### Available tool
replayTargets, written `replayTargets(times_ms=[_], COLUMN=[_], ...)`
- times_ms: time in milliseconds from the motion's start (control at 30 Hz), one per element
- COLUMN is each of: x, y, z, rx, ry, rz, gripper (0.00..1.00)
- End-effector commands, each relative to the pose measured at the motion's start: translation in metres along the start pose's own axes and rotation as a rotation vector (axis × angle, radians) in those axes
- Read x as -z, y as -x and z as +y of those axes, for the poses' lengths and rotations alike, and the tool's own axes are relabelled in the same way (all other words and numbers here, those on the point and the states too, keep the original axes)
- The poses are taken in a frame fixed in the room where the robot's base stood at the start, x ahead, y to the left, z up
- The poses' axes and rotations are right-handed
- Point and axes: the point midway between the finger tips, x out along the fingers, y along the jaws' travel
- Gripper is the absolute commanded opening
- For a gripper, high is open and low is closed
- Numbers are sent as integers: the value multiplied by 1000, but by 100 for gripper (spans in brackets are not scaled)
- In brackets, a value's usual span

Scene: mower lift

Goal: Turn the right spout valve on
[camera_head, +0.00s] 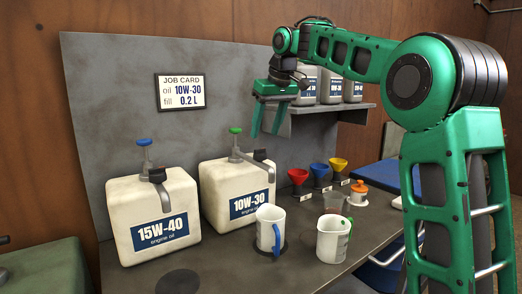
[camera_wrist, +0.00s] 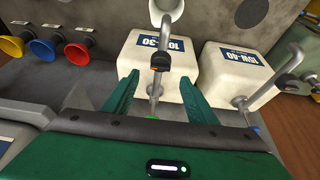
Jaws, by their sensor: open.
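My gripper (camera_head: 265,134) is open and empty, fingers pointing down, above and behind this jug, to the right of the knob in the head view. I cannot tell whether the fingers touch anything.
The left jug (camera_head: 153,213), labelled 15W-40, has a blue knob (camera_head: 144,142). A white mug with a blue handle (camera_head: 268,219) stands in front of the right jug, beside a measuring jug (camera_head: 330,243). Coloured funnels (camera_head: 319,171) line the back; a shelf (camera_head: 335,110) is above.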

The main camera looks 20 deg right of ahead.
Motion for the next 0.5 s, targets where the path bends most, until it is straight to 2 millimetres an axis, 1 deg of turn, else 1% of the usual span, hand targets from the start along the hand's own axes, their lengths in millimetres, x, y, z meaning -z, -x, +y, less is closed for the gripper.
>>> replayTargets(times_ms=[33, 200, 400, 500], x=[0, 0, 0, 0], y=[-10, -40, -65, -71], z=[-2, -1, 0, 0], rx=[3, 2, 1, 1], ry=[2, 2, 0, 1], rz=[-3, -3, -1, 0], gripper=[52, 52, 52, 52])
